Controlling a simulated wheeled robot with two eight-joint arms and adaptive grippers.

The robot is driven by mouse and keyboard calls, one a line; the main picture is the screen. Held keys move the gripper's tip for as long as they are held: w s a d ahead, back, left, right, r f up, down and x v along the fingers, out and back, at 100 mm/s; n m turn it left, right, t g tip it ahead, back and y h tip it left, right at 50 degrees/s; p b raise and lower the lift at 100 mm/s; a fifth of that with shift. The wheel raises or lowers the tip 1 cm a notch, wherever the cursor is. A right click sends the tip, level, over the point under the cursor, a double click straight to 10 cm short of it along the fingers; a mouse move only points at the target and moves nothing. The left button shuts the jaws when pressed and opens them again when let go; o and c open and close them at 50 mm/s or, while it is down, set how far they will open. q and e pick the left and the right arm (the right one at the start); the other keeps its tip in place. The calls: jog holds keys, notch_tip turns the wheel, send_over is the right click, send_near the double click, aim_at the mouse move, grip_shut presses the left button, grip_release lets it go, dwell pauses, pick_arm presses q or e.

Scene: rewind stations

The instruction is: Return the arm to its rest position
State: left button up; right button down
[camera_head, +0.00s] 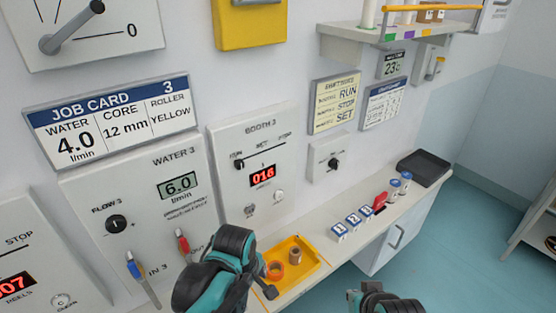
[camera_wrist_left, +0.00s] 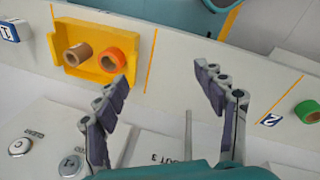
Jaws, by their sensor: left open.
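My left arm comes up from the bottom of the head view, with its gripper (camera_head: 262,284) in front of the counter beside the yellow tray. In the left wrist view the left gripper (camera_wrist_left: 166,85) has its two fingers spread apart with nothing between them. The yellow tray (camera_wrist_left: 65,25) lies beyond the left finger and holds an orange ring (camera_wrist_left: 112,59) and a brown roll (camera_wrist_left: 77,54). In the head view the same tray (camera_head: 312,251) sits on the counter. A dark part of my right arm (camera_head: 378,300) shows at the bottom edge; its fingers cannot be made out.
The Water 3 panel (camera_head: 140,210) and Booth 3 panel (camera_head: 258,150) stand upright behind the counter. Several small blue-and-white boxes (camera_head: 353,220), a red item (camera_head: 380,202) and a black tray (camera_head: 424,167) sit further right. A green roll (camera_wrist_left: 308,112) shows in the wrist view. Open floor (camera_head: 470,240) lies right.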

pick_arm(q)
jog(key=s+a+r+m+t, duration=0.1)
jog(key=s+a+m+t, duration=0.1)
jog(key=a+m, duration=0.3)
jog(key=s+a+r+m+t+b, duration=0.1)
jog(key=s+a+m+t, duration=0.1)
jog(key=a+m, duration=0.4)
jog(key=shift+s+r+m+t+y, duration=0.3)
jog(key=shift+m+t, duration=0.1)
jog(key=shift+m, duration=0.1)
jog(key=shift+w+a, duration=0.1)
